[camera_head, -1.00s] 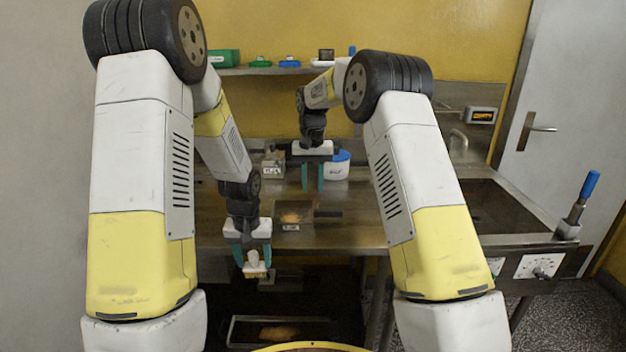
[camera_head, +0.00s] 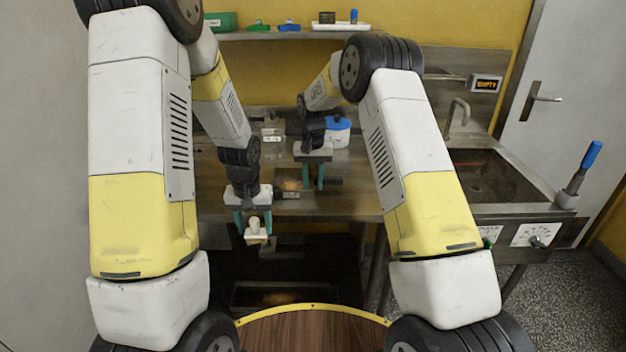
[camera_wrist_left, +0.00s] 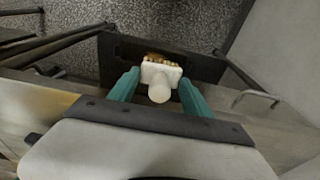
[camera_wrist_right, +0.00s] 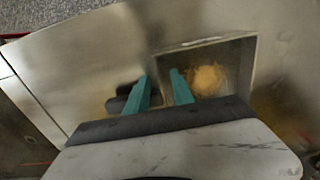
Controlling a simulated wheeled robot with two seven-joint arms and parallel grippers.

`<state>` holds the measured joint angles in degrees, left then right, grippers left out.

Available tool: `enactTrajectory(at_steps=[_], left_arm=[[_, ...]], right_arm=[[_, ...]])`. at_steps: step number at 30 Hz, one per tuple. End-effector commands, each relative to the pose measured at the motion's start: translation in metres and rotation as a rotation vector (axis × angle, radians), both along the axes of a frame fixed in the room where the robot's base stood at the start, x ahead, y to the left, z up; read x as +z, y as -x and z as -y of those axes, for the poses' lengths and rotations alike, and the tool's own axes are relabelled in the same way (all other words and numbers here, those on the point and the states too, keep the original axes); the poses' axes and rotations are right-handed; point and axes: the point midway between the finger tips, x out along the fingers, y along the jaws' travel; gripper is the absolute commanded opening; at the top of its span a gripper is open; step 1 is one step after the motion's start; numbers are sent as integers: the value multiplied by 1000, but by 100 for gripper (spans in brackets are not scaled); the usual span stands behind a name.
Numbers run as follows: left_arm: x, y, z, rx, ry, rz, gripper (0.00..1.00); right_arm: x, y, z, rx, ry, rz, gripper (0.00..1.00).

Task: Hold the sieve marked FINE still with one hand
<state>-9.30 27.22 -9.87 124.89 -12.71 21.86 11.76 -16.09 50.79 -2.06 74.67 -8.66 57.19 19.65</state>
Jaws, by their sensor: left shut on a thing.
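A shallow rectangular metal sieve (camera_head: 280,186) with orange crumbs in it lies on the steel worktop; its marking is not legible. It also shows in the right wrist view (camera_wrist_right: 207,42), with a dark handle (camera_wrist_right: 122,97) beside it. My right gripper (camera_head: 313,187) is open, pointing down over the handle side. In the right wrist view its fingers (camera_wrist_right: 161,84) are apart, between the handle's end and the crumbs; I cannot tell whether they touch the handle. My left gripper (camera_head: 255,228) is shut on a white brush (camera_wrist_left: 160,80) with tan bristles, in front of the worktop's edge.
A blue-lidded white tub (camera_head: 338,132) and a small labelled container (camera_head: 272,134) stand behind the sieve. A sink (camera_head: 490,178) and tap (camera_head: 457,112) are at the right. A shelf (camera_head: 270,34) with small items runs along the wall. A tray (camera_head: 275,296) lies low under the worktop.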

Motion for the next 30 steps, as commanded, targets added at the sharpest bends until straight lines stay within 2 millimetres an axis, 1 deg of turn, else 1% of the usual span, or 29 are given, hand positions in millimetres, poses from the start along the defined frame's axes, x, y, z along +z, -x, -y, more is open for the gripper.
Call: enactTrajectory(at_steps=[1,4,5,30], left_arm=[[0,0,0,0,0,0,24],[0,0,0,0,0,0,24],[0,0,0,0,0,0,24],[0,0,0,0,0,0,24]], right_arm=[[0,0,0,0,0,0,21],[0,0,0,0,0,0,2],[0,0,0,0,0,0,0],[1,0,0,0,0,0,0]])
